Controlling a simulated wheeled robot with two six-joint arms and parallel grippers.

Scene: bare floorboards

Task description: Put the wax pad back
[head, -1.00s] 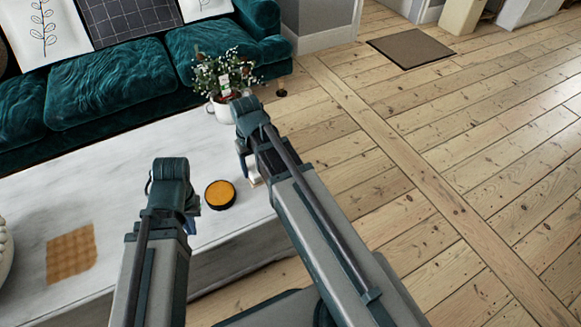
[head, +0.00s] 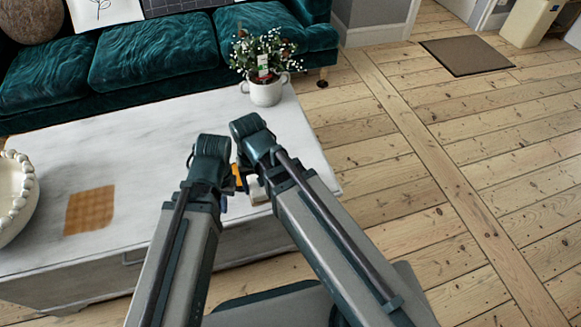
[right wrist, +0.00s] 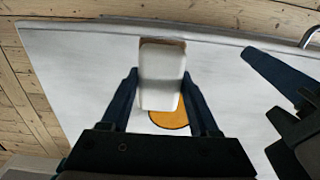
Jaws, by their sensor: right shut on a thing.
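A white pad-like block (right wrist: 162,75) stands between the fingertips of my right gripper (right wrist: 160,88) in the right wrist view. The right gripper is shut on it, above the pale table. It shows in the head view as a small pale patch (head: 258,191) beside my right arm. A round orange-topped tin (right wrist: 168,119) lies beneath, partly covered by the block. In the head view only a sliver of the tin (head: 238,176) shows between my arms. My left gripper (head: 226,200) is close beside the right one; its fingers are mostly hidden and their opening is unclear.
The pale marble-like table (head: 150,150) carries a brown square patch (head: 90,210), a beaded white bowl (head: 14,195) and a potted flowering plant (head: 265,90). A teal sofa (head: 160,55) stands behind. The table's middle is clear. Open floorboards lie to the right.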

